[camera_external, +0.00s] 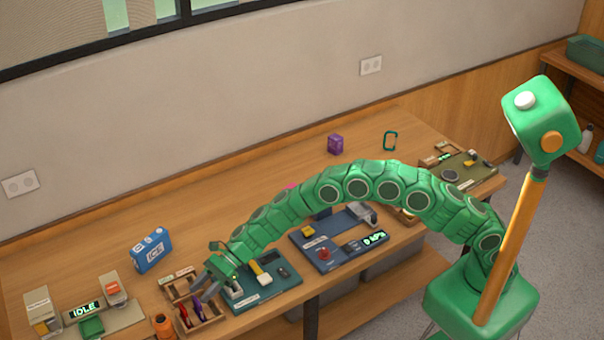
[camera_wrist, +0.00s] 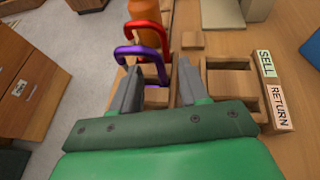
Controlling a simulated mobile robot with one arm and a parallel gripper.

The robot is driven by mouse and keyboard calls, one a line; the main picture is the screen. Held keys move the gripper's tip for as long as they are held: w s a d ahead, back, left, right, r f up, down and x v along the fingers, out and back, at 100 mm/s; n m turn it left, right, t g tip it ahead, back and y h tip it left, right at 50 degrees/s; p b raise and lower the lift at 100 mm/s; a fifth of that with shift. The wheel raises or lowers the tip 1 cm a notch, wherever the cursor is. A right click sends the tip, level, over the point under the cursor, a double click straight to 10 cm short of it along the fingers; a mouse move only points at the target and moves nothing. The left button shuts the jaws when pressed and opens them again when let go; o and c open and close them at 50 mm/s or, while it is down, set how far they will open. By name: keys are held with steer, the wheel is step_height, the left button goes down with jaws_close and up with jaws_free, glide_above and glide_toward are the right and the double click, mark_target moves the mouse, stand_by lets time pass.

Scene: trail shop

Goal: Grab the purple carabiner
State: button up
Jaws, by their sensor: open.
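The purple carabiner (camera_wrist: 146,51) stands in a wooden tray (camera_external: 206,323), with the red carabiner (camera_wrist: 143,24) just behind it in the wrist view. In the external view the purple carabiner (camera_external: 198,306) is right of the red carabiner (camera_external: 184,315), at the table's near left. My gripper (camera_wrist: 158,72) is open, and it also shows above the tray in the external view (camera_external: 207,282). The purple carabiner's bend lies just ahead of the fingertips. Its left part overlaps the left fingertip in the picture. I cannot tell whether they touch.
An orange bottle (camera_external: 163,326) stands beside the tray. SELL (camera_wrist: 264,63) and RETURN (camera_wrist: 280,104) blocks sit to the right in the wrist view. A blue ICE box (camera_external: 151,250) stands behind. A teal board (camera_external: 270,285) lies right of my gripper.

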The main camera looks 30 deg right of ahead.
mark_target(195, 300)
steer(key=shift+x, duration=2.05)
steer(key=shift+s+d+f, duration=0.1)
steer(key=shift+f, duration=0.05)
steer(key=shift+c, duration=0.2)
jaws_close()
